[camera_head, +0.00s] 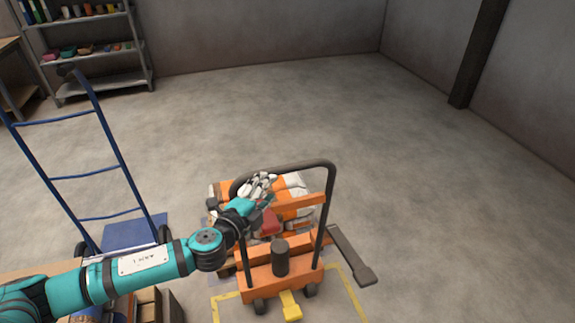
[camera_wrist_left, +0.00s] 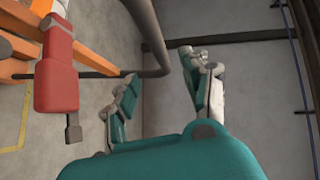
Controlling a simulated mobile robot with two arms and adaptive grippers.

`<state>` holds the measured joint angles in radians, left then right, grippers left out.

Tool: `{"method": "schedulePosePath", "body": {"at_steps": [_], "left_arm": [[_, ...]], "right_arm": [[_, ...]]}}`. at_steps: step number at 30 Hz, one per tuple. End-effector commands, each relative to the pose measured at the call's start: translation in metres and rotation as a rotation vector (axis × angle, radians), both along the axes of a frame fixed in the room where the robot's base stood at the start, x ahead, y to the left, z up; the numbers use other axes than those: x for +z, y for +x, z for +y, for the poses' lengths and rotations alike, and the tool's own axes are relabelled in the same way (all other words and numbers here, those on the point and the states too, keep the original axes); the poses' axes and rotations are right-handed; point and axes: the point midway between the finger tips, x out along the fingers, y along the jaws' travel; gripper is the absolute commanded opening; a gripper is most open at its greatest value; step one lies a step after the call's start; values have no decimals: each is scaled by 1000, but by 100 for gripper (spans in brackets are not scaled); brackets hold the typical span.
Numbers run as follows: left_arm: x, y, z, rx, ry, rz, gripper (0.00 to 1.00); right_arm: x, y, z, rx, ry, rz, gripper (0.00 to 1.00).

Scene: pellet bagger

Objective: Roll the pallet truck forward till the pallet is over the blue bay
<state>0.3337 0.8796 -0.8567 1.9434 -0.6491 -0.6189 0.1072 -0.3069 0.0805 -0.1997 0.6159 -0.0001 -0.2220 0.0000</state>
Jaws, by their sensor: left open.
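The orange pallet truck (camera_head: 268,283) stands at lower centre in the head view, with a black looped handle (camera_head: 333,190) on top. Orange-and-white bags (camera_head: 225,189) lie behind its frame, on a pallet mostly hidden by the truck. My left gripper (camera_head: 262,185) is open at the left part of the handle. In the left wrist view the handle bar (camera_wrist_left: 152,35) passes close beyond the open fingers (camera_wrist_left: 165,82); I cannot tell whether they touch it. A red lever (camera_wrist_left: 55,80) is beside them. My right gripper is out of view.
A blue hand truck (camera_head: 112,160) stands at left, close to my arm. Yellow floor lines (camera_head: 353,290) run around the truck. A grey bar with a flat end (camera_head: 350,255) lies right of it. Shelves (camera_head: 95,60) stand back left. The floor behind and right is clear.

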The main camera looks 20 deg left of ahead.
Motion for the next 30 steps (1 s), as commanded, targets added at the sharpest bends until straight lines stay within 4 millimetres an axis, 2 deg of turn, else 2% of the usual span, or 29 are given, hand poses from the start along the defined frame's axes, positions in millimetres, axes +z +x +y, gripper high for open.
{"method": "schedulePosePath", "body": {"at_steps": [2,5,9,15,21,29,30], "left_arm": [[0,19,-4,2,0,-3,48],[-3,40,-9,0,0,-2,48],[-7,69,-14,1,0,-2,48],[-13,100,-20,0,-1,-1,48],[-16,112,-23,0,1,1,48],[-16,113,-23,-1,0,1,48],[-16,113,-23,-1,0,1,45]], "right_arm": [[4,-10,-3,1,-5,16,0],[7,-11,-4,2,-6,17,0],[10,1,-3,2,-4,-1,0],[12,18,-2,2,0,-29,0],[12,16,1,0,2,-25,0],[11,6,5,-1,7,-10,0],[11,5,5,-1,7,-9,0]]}}
